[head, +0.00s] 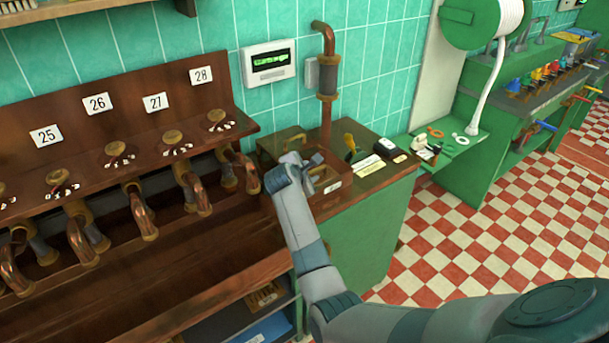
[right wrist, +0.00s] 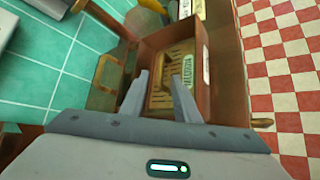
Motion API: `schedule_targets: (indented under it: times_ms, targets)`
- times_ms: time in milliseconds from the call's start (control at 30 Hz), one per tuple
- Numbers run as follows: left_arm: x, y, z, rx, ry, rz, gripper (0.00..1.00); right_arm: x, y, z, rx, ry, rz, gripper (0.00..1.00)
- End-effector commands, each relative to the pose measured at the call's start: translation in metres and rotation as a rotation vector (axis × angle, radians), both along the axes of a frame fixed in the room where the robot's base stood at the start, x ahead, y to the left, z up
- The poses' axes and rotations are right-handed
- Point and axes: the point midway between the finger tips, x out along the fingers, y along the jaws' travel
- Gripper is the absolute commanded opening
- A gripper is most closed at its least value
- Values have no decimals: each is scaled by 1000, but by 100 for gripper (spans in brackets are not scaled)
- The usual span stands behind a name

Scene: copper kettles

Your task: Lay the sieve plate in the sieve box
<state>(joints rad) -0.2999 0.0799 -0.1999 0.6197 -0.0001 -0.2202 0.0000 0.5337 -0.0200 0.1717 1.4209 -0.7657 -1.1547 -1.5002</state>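The sieve box is a reddish-brown wooden box (head: 336,197) on the green counter; its wall also shows in the right wrist view (right wrist: 202,38). A slatted, yellowish-brown plate with a green label (right wrist: 168,72), which looks like the sieve plate, lies inside the box walls; I cannot tell if it is fully flat. My right gripper (head: 311,160) is over the box. In the right wrist view its two fingers (right wrist: 158,80) stand apart with a gap, with the plate beyond them and nothing clearly held. My left gripper is not in view.
A copper pipe (head: 327,75) rises behind the box. A brass handle (right wrist: 103,72) stands beside it. Small dark and white items (head: 387,149) lie on the counter at right. Copper spouts (head: 142,212) line the rack at left. A slatted piece (head: 264,296) lies on a lower shelf.

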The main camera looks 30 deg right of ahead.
Motion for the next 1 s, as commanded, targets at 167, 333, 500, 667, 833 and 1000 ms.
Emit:
schedule_targets:
  times_ms: [167, 333, 500, 667, 833, 1000]
  targets:
    - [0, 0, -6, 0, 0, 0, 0, -16, 20, 14, 1, -2, 0, 28]
    - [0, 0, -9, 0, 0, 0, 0, -27, 34, 26, -1, -1, 0, 28]
    - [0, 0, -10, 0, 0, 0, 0, -33, 40, 32, -1, 0, -1, 28]
    - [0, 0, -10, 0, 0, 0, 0, -34, 41, 33, -1, 1, -1, 28]
    - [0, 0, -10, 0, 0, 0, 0, -33, 41, 33, -1, 1, -1, 28]
    - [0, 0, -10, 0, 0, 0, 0, -33, 41, 33, -1, 1, -1, 28]
